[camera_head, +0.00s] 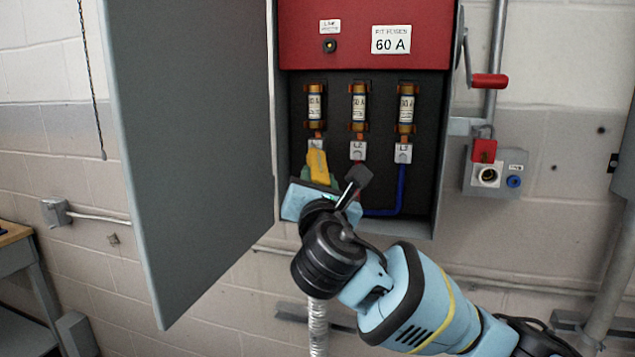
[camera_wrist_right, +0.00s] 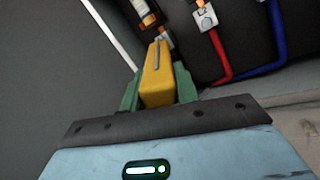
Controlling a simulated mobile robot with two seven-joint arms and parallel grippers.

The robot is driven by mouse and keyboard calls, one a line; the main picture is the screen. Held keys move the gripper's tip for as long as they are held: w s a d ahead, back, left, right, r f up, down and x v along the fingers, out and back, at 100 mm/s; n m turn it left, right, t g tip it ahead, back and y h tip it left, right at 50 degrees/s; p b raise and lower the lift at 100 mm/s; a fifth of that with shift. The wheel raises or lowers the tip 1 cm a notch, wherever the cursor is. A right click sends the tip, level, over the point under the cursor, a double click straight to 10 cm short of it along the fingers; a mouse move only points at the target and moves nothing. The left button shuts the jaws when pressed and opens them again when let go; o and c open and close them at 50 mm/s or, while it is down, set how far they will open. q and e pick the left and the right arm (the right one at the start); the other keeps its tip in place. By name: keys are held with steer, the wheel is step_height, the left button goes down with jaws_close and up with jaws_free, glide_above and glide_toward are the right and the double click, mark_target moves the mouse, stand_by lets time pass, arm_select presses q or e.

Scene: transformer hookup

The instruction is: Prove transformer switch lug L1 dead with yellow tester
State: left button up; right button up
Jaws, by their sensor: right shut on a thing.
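The open switch box (camera_head: 436,190) holds three fuses in a row, with lugs below them. Lug L1 (camera_head: 315,143) is at the left, partly covered by the yellow tester (camera_head: 318,166). Lug L2 (camera_head: 358,150) and lug L3 (camera_head: 403,153) are to its right. My right gripper (camera_head: 318,180) is shut on the tester, which points up at L1. In the right wrist view the tester (camera_wrist_right: 157,75) sits between green fingers, its tip close to the leftmost lug (camera_wrist_right: 167,40). I cannot tell whether it touches. My left gripper is not in view.
The grey door (camera_head: 190,150) stands open at the left of the box. A red-handled lever (camera_head: 489,81) and a socket box with a red cover (camera_head: 484,151) are on the right. Red and blue (camera_head: 400,190) wires run below the lugs. A bench (camera_head: 15,235) is at far left.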

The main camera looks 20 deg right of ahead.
steer(key=shift+w+d, duration=0.2)
steer(key=shift+w, duration=0.15)
stand_by(0.8)
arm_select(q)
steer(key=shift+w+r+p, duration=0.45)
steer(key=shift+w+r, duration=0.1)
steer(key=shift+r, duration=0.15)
arm_select(e)
steer(key=shift+r, duration=0.1)
stand_by(3.0)
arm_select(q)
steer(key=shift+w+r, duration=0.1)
